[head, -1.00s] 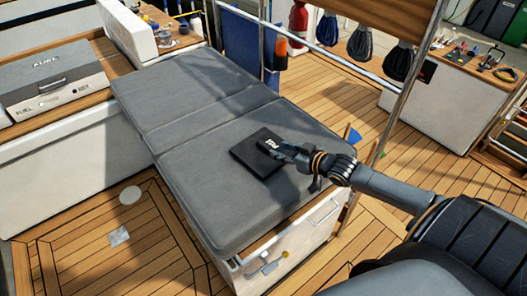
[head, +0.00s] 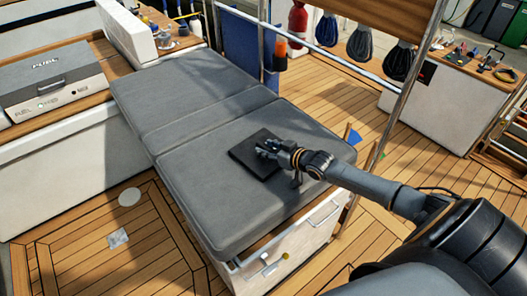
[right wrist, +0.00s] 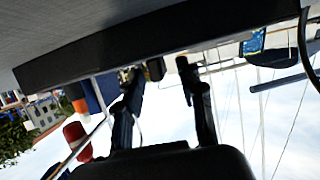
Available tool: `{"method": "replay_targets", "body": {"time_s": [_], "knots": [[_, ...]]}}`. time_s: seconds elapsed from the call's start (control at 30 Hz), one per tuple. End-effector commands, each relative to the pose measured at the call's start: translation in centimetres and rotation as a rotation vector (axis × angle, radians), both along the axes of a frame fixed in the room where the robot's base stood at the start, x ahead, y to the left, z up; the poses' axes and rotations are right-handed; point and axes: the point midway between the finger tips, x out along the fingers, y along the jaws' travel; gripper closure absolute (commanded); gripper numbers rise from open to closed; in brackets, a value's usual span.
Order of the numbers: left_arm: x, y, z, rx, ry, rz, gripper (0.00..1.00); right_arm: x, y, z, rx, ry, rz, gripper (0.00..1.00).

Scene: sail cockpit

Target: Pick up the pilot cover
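The pilot cover (head: 250,157), a flat black square, lies on the grey seat cushion (head: 215,165). My right gripper (head: 266,147) reaches over its right part and hides some of the cover and its lettering. In the right wrist view a dark slab (right wrist: 160,38), which looks like the cover's edge, runs across the top, close to the fingertips. The right gripper's two fingers (right wrist: 160,75) stand apart there, with nothing seen between them but background. Whether they touch the cover I cannot tell. My left gripper is not in view.
A grey box marked FUEL (head: 50,80) stands at the left. A metal post (head: 405,95) rises right of the cushion. A white cabinet with a handle (head: 325,212) is below the cushion's front. The rest of the cushion is clear.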

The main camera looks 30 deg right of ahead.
Motion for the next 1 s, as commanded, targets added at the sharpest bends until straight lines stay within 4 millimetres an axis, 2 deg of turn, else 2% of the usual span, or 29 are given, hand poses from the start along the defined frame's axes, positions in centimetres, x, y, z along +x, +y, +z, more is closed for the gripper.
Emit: {"method": "replay_targets", "body": {"time_s": [0.07, 0.27, 0.73, 0.87, 0.97, 1.0], "knots": [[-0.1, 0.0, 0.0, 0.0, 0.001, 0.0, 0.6, 0.0, 0.0, 0.0, 0.0, 0.0, 0.0, 0.61], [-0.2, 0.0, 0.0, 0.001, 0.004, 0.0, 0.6, 0.0, 0.0, 0.0, 0.0, 0.0, 0.0, 1.0], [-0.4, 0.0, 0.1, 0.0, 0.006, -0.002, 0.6, 0.0, 0.0, 0.5, 0.001, -0.002, 0.001, 1.0], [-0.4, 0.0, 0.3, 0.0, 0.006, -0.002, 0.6, 0.0, 0.0, 1.8, 0.0, -0.002, 0.0, 1.0], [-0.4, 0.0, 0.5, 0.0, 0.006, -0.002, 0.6, 0.0, 0.0, 3.5, -0.001, -0.004, 0.002, 1.0], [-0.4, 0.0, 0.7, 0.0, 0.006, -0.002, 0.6, -0.3, 0.9, 4.0, 0.007, -0.003, 0.004, 1.0]]}}
